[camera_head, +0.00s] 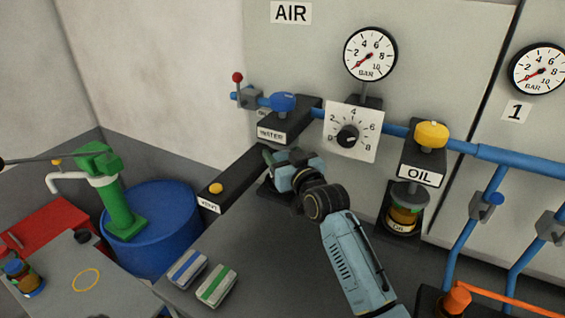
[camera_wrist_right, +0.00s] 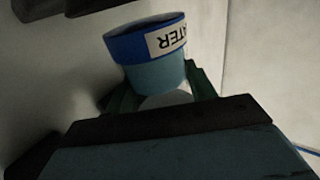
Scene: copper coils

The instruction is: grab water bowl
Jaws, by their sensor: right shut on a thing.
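The water bowl (camera_wrist_right: 158,74) shows in the right wrist view, with a blue rim, a clear bluish body and a white label partly reading "WATER". My right gripper (camera_wrist_right: 163,88) is shut on its body, one green finger on each side. In the head view my right gripper (camera_head: 272,163) is at the wall, just below the black block labelled WATER (camera_head: 284,124). The bowl is hidden there behind the gripper and wrist. I cannot tell whether the bowl is still joined to the block above. My left gripper is not in view.
A blue pipe (camera_head: 400,131) runs along the wall with a dial (camera_head: 348,136) and gauge (camera_head: 370,54). The OIL unit (camera_head: 422,165) with its bowl (camera_head: 404,208) is right of my arm.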

